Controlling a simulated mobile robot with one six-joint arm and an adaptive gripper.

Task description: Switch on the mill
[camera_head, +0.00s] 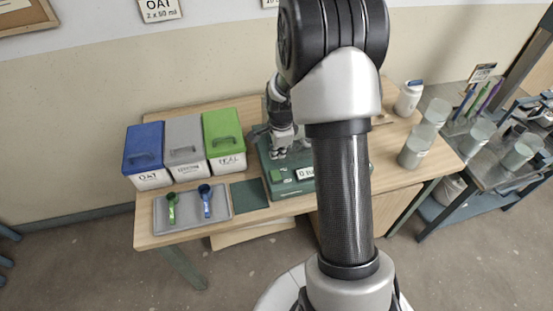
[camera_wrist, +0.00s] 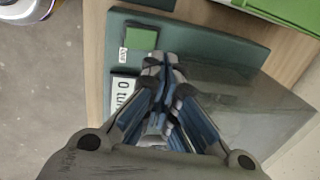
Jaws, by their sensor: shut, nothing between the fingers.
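The mill (camera_head: 285,188) is a dark green box on the wooden table, partly hidden behind my arm. In the wrist view its green top plate (camera_wrist: 222,48) carries a square green button (camera_wrist: 140,38) with a small white label beside it. A white display (camera_wrist: 122,95) starting with "0 tu" is partly covered by my gripper. The button (camera_head: 276,175) and display (camera_head: 305,174) also show at the front in the head view. My gripper (camera_wrist: 160,64) is shut and empty, its tips over the plate just beside the button. I cannot tell whether they touch the plate.
Blue (camera_head: 143,150), grey (camera_head: 184,143) and green (camera_head: 223,136) lidded bins stand left of the mill. A grey tray (camera_head: 186,222) with a green scoop (camera_head: 171,208) and a blue scoop (camera_head: 206,201) lies in front of them. Clear containers (camera_head: 413,152) stand at right.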

